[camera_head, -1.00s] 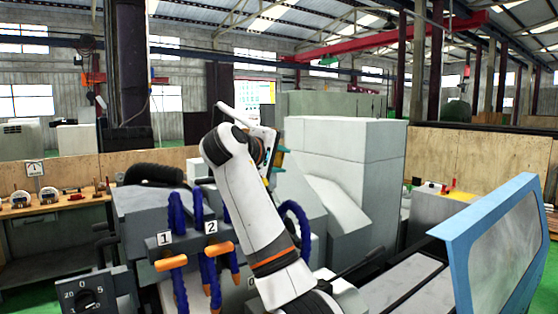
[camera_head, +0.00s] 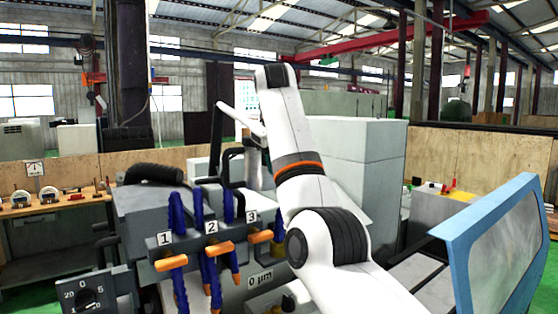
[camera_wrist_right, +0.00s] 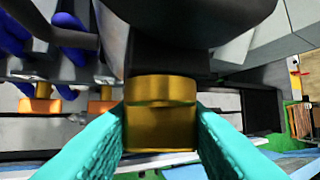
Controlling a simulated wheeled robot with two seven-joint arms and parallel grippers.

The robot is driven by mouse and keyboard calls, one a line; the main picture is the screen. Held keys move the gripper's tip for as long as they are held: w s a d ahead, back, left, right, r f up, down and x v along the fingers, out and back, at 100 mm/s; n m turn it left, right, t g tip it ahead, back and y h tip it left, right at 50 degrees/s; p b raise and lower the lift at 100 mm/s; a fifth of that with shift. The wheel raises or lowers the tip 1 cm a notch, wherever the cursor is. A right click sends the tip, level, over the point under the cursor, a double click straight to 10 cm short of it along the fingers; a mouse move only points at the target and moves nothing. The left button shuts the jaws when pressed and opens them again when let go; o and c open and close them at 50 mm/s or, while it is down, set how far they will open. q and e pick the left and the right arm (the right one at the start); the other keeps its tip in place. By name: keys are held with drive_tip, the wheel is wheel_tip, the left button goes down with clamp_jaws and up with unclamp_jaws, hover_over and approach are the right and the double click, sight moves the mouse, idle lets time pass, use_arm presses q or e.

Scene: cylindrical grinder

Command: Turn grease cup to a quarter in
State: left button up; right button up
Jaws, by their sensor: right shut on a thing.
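A brass-coloured cup (camera_wrist_right: 160,122), which I take to be the grease cup, fills the middle of the right wrist view under a dark body. The teal fingers of my right gripper (camera_wrist_right: 160,130) press on its left and right sides, and the gripper is shut on it. No mark on the cup shows how far it is turned. In the head view my white right arm rises in front of the machine, and I cannot make out its fingers or the cup there. My left gripper is in neither view.
Blue hoses with orange levers (camera_head: 172,263), tagged 1, 2 and 3, stand left of my arm. A dial panel (camera_head: 90,295) is at the lower left. A blue-framed guard (camera_head: 495,250) stands at the right.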

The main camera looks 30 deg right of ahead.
drive_tip(key=shift+f+y, duration=0.1)
drive_tip(key=shift+y, duration=1)
drive_tip(key=o, duration=1)
drive_tip(key=shift+m, duration=0.3)
drive_tip(key=v, duration=0.7)
drive_tip(key=shift+r, duration=0.25)
